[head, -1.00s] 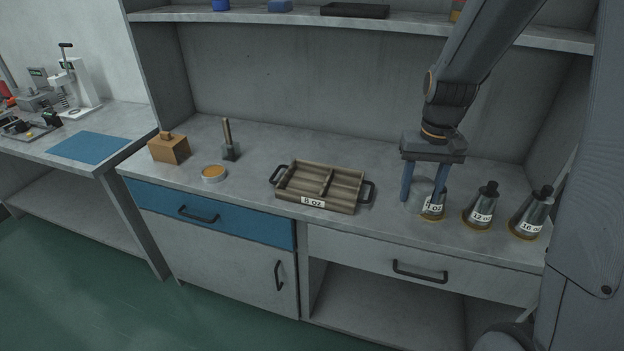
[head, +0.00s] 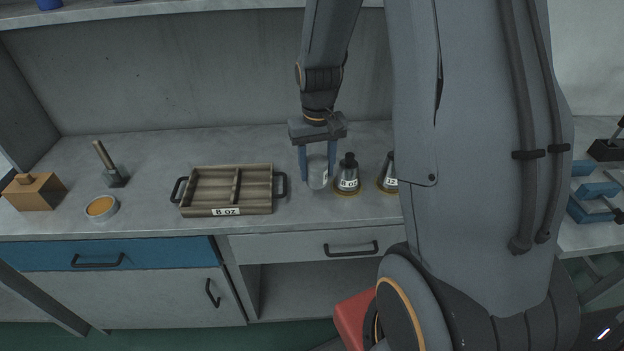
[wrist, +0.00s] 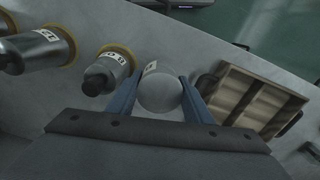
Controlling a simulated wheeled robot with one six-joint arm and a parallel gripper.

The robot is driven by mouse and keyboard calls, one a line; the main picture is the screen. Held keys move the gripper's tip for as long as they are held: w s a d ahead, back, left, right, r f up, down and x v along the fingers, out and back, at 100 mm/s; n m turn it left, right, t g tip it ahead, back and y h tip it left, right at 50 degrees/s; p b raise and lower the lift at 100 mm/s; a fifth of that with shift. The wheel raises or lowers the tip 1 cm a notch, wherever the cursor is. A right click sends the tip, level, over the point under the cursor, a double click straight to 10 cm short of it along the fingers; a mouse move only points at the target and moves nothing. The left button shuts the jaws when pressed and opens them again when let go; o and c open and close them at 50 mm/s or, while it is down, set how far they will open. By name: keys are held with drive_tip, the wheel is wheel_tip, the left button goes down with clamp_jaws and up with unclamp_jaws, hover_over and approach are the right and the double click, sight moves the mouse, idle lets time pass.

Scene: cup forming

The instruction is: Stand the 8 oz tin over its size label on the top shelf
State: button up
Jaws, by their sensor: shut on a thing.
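My gripper (head: 317,168) is shut on a grey tin (head: 317,175), which sits between its two blue fingers just left of the 8 oz cone former. In the wrist view the tin (wrist: 160,93) shows a round, pale grey end and a bit of white label on its side. The tin's size text is not readable. I cannot tell whether its lower end touches the counter. A strip of upper shelf (head: 150,10) crosses the top of the head view; no size labels on it are in sight.
The 8 oz former (head: 348,182) stands close right of the tin, with the 12 oz one (head: 388,183) beyond. A wooden tray (head: 226,212) marked 8 oz lies to the left. A shallow dish (head: 102,208), a brush (head: 112,170) and a wooden block (head: 33,192) stand further left.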

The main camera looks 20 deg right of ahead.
sight(317, 182)
drive_tip(key=shift+f+p, duration=0.45)
drive_tip(key=shift+f, duration=2)
drive_tip(key=shift+f, duration=0.15)
drive_tip(key=o, duration=1.1)
